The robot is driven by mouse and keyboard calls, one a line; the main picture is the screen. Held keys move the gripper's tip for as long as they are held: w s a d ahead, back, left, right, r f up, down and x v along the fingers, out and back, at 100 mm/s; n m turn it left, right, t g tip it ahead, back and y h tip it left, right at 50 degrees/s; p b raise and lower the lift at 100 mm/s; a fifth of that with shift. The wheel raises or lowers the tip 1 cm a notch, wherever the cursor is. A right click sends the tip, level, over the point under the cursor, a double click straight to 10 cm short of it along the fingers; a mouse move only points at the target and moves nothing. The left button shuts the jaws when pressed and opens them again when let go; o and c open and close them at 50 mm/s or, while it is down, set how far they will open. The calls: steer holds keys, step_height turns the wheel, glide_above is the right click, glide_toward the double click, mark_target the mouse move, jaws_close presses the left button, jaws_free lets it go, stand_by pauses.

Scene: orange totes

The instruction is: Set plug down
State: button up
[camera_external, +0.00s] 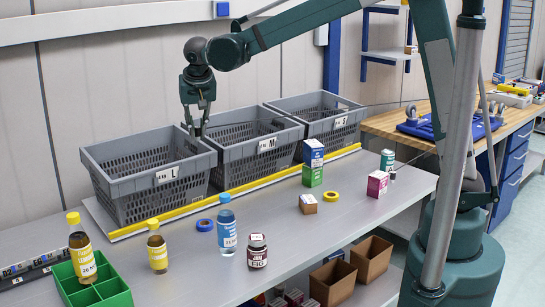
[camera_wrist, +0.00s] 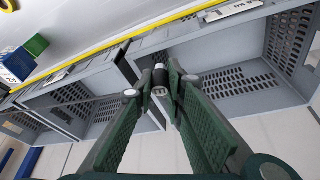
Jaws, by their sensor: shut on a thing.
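My gripper (camera_external: 199,122) points down above the grey crates, near where the L crate (camera_external: 110,180) and the M crate (camera_external: 235,162) meet. In the wrist view, my gripper (camera_wrist: 160,80) has its green fingers shut on a small dark-and-grey piece, seemingly the plug (camera_wrist: 159,91). The plug sits between the fingertips and is partly hidden by them. Crate walls and perforated floors show behind it. I cannot tell exactly which crate it hangs over. In the external view the plug is too small to make out.
The S crate (camera_external: 328,104) stands to the right. A yellow rail (camera_external: 235,192) runs along the crates' front. Bottles, a brown jar (camera_external: 257,252), tape rolls and small boxes stand on the grey table, with a green divided tray (camera_external: 92,290) at front left.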

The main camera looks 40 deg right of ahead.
steer(key=s+a+n+y, duration=0.1)
steer(key=s+a, duration=0.3)
steer(key=a, duration=0.3)
steer(key=s+a+n, duration=0.2)
steer(key=s+a, duration=0.2)
steer(key=a, duration=0.3)
step_height(320, 180, down, 18)
steer(key=shift+w+d, duration=0.25)
steer(key=shift+w, duration=0.05)
steer(key=shift+f, duration=0.1)
steer(key=shift+f+b, duration=0.4)
steer(key=shift+f, duration=2.65)
steer(key=shift+f, duration=0.1)
steer(key=shift+f, duration=1.75)
steer(key=shift+f+b, duration=0.15)
steer(key=shift+b, duration=0.15)
